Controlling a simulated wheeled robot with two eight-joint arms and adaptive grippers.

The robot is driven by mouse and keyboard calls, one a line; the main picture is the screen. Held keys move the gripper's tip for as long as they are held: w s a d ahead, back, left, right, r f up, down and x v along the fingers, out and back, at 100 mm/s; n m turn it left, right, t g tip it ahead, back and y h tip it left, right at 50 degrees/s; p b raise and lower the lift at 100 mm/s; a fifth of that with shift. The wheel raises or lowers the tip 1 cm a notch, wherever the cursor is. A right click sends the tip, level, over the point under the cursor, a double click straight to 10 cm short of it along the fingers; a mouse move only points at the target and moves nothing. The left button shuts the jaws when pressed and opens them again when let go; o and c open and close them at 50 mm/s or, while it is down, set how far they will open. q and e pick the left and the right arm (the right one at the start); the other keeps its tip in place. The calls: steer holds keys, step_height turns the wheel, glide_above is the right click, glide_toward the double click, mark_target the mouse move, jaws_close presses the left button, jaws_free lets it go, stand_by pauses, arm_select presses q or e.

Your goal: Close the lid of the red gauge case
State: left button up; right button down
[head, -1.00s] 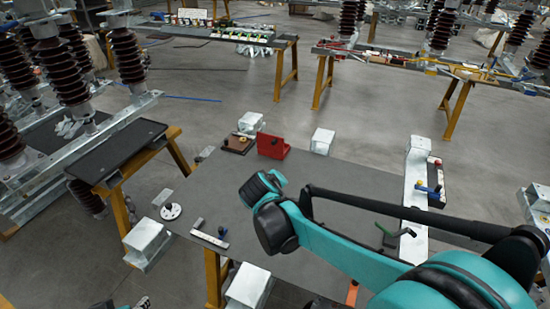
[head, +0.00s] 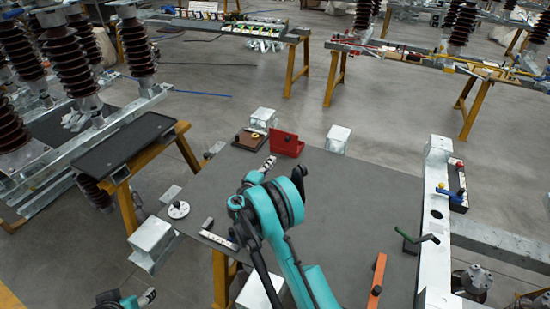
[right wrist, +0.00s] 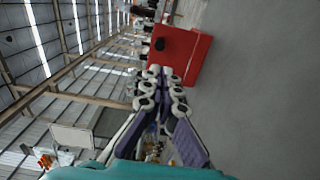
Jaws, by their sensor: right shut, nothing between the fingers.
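The red gauge case (head: 287,146) stands near the far edge of the grey table, with its red lid panel raised. In the right wrist view the red case (right wrist: 194,58) is just beyond my fingertips, with a dark round part on its face. My right gripper (head: 269,162) is shut and empty, a little in front and to the left of the case in the head view. Its fingers also show in the right wrist view (right wrist: 163,75); I cannot tell whether they touch the case. My left gripper (head: 148,296) is at the bottom left, away from the case, its jaws too small to read.
White blocks (head: 338,139) stand at the table's edges. A white disc with a knob (head: 178,210) is at the left. A green-handled tool (head: 418,238) is at the right. The table's right middle is clear.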

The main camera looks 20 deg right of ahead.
mark_target(287, 141)
steer(key=b+x, duration=0.3)
steer(key=x, duration=0.9)
steer(key=shift+w+d+b, duration=0.1)
steer(key=shift+d+b, duration=0.15)
steer(key=shift+b, duration=0.1)
steer(key=shift+r, duration=0.1)
